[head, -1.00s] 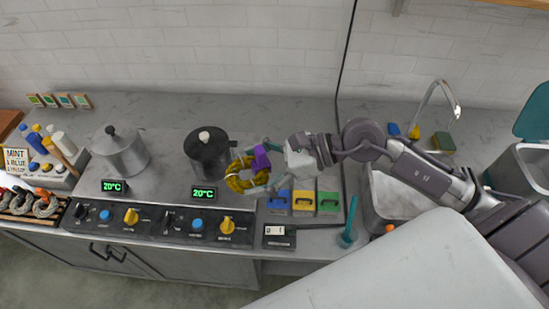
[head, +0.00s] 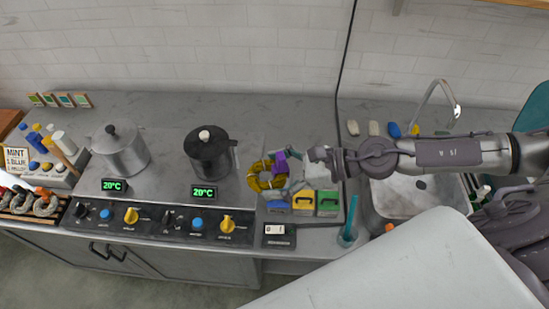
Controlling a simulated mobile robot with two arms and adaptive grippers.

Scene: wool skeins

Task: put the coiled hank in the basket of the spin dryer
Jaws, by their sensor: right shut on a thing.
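The coiled hank (head: 256,181) is a mustard-yellow ring of wool with a purple piece (head: 279,160) at its right side. My right gripper (head: 277,184) is shut on the right side of the hank and holds it above the counter, right of the dark pot. The spin dryer shows only as a teal lid (head: 538,108) at the right edge; its basket is hidden behind my right arm. My left gripper is not in view.
A dark pot (head: 210,158) and a steel pot (head: 122,152) stand on the hob. Blue, yellow (head: 303,200) and green (head: 328,203) boxes sit below the hank. A sink (head: 400,197) with a tall tap (head: 455,103) lies to the right. A teal stick (head: 348,233) stands near the front edge.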

